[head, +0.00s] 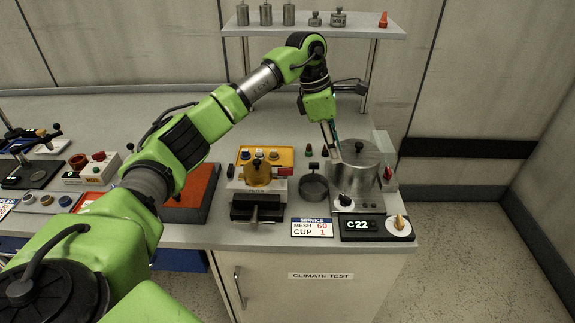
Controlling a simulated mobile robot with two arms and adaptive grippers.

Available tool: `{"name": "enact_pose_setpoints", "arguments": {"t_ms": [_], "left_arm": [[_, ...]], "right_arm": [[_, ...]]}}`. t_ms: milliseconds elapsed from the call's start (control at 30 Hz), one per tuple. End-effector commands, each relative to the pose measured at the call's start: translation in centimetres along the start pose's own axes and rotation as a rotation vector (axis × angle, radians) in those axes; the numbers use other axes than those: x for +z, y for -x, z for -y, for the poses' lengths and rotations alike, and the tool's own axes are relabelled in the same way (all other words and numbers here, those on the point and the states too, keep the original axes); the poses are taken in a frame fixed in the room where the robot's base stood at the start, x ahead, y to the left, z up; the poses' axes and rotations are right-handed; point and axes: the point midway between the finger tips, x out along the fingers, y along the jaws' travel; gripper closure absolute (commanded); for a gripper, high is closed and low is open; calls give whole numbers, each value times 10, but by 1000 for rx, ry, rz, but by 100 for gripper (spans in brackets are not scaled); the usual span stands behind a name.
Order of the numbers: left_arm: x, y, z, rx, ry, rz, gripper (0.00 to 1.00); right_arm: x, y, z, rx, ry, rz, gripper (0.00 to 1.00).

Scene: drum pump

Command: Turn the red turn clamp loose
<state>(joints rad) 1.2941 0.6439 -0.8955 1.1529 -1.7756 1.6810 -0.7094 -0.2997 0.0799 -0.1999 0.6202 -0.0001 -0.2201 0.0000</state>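My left gripper (334,152) reaches in from the upper left and points down beside the left edge of a silver lidded pot (352,178). I see no object between its fingers, but their gap is too small to judge. A small red piece (283,172) sits at the right side of a brass-coloured pump body (257,172), which stands on a dark clamp block (257,205). Another red piece (388,173) shows at the pot's right side. I cannot tell for sure which red piece is the turn clamp. My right gripper is not in view.
A dark round cup (313,188) stands between pump and pot. A yellow tray (284,153) with small parts lies behind the pump. A service card (312,228) and a C22 display (361,225) are at the front edge. A shelf (300,27) with metal weights stands behind.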

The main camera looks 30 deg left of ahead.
Motion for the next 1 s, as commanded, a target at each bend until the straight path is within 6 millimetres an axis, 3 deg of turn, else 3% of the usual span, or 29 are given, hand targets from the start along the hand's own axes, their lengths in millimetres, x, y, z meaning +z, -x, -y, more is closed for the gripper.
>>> {"name": "enact_pose_setpoints", "arguments": {"t_ms": [33, 133, 233, 333, 467, 1000], "left_arm": [[-27, 25, -12, 19, 20, -91, 75], [-69, 60, -19, 25, 60, -230, 75], [-92, 80, -20, 22, 87, -303, 75], [-101, 84, -20, 19, 98, -329, 75], [-106, 71, -19, 15, 97, -332, 75], [-136, -27, -19, 15, 97, -326, 75]], "right_arm": [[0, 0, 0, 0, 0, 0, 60], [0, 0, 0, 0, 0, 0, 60], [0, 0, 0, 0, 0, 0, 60], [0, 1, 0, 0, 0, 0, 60], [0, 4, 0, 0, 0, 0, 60], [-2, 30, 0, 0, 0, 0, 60]]}}
